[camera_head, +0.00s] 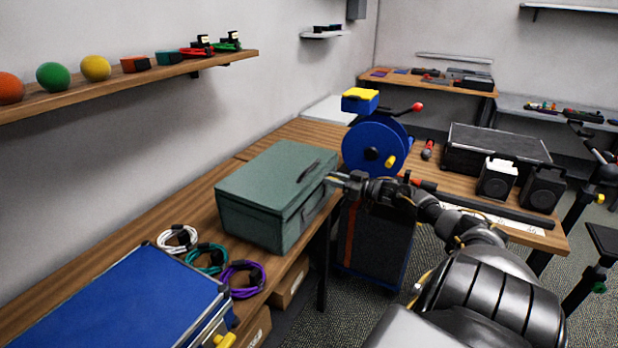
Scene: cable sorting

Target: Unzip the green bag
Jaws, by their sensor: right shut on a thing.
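The green bag (262,190) is a box-shaped grey-green case on the wooden table. Its lid looks closed, with a dark strap or handle on top and a dark handle on the side facing right. My right gripper (334,179) is at the bag's upper right corner, shut on a small part there that looks like the zipper pull. The pull is too small to make out clearly. My left gripper does not show.
Coiled white, teal and purple cables (241,278) lie left of the bag, beside a blue case (122,305). A blue reel (375,148) stands behind my right gripper. A shelf (130,82) holds balls and cables above. Black boxes (497,150) stand right.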

